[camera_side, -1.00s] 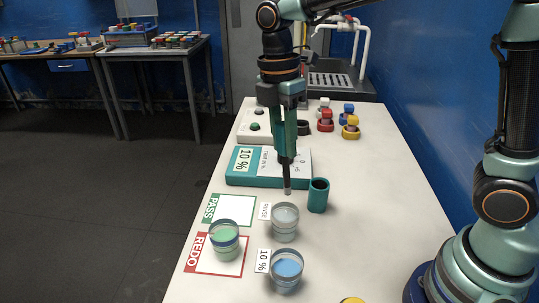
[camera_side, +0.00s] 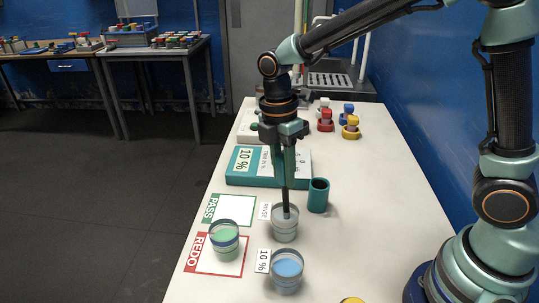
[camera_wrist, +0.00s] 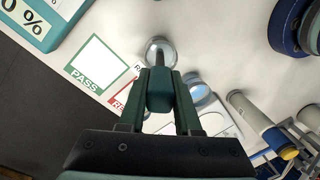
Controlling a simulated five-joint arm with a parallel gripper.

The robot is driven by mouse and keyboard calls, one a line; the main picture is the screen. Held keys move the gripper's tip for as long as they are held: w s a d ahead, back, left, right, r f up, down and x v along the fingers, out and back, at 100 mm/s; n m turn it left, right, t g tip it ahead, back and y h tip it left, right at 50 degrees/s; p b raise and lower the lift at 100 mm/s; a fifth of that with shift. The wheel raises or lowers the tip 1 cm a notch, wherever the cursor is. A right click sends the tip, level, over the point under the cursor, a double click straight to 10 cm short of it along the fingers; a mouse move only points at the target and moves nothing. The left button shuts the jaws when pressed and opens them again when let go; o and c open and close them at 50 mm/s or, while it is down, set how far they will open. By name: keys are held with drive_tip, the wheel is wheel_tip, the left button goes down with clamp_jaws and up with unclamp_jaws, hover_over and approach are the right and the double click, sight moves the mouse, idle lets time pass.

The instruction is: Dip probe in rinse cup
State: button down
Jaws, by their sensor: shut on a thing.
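My gripper (camera_side: 284,168) is shut on the teal handle of the probe (camera_side: 286,199), which hangs upright with its dark shaft downward. The probe's tip overlaps the mouth of the clear rinse cup (camera_side: 285,233) and looks to be inside it; the exact depth is hard to tell. In the wrist view, my gripper's fingers (camera_wrist: 161,78) flank the probe handle (camera_wrist: 159,98), and the rinse cup (camera_wrist: 152,43) is just beyond the tip. The teal probe holder (camera_side: 318,197) stands empty to the right, behind the rinse cup.
A cup of blue liquid (camera_side: 286,272) stands in front of the rinse cup. A cup with green liquid (camera_side: 225,246) stands on the REDO card (camera_side: 204,267). The PASS card (camera_side: 237,209) is bare. The teal meter (camera_side: 240,180) lies behind.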

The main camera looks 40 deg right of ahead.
sight(283, 185)
drive_tip(key=shift+s+f, duration=0.1)
drive_tip(key=shift+f, duration=1.75)
idle(2.2)
drive_tip(key=shift+r, duration=5.5)
